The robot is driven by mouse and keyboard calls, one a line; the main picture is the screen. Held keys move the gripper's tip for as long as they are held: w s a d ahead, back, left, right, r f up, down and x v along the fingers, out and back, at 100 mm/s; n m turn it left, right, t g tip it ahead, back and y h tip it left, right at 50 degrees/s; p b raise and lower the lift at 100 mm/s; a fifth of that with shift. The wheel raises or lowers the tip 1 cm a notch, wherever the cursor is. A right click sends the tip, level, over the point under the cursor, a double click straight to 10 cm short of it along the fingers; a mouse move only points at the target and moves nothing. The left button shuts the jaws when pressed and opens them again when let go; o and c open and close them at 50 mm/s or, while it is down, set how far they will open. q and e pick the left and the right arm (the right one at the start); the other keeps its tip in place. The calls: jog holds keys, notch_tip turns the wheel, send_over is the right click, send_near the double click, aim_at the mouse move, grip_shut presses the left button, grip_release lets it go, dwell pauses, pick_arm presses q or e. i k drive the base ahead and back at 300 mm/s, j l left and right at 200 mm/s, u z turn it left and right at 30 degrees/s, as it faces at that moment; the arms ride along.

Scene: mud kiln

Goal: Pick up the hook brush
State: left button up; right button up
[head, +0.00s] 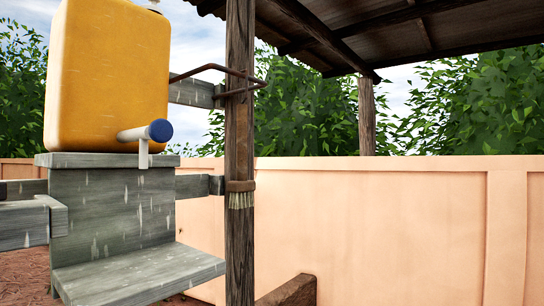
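A small brush (241,195) shows in the head view against the upright wooden post. It has a brown top and pale bristles pointing down. It sits well below a bent rusty metal hook (225,78) fixed to the post; whether the brush hangs from something there I cannot tell. Neither of my grippers is in view.
A yellow water container (108,80) with a blue-capped tap (150,132) stands on a grey wooden stand (120,215) left of the post (239,130). A low wooden beam (290,291) lies at the post's foot. A peach wall (400,225) runs behind.

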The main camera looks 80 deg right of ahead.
aim_at(240, 188)
jog(key=z, duration=2.2)
jog(key=l+u, duration=0.25)
jog(key=l, duration=0.25)
jog(key=k+l+u, duration=0.25)
jog(key=l, duration=0.2)
jog(key=i, duration=0.05)
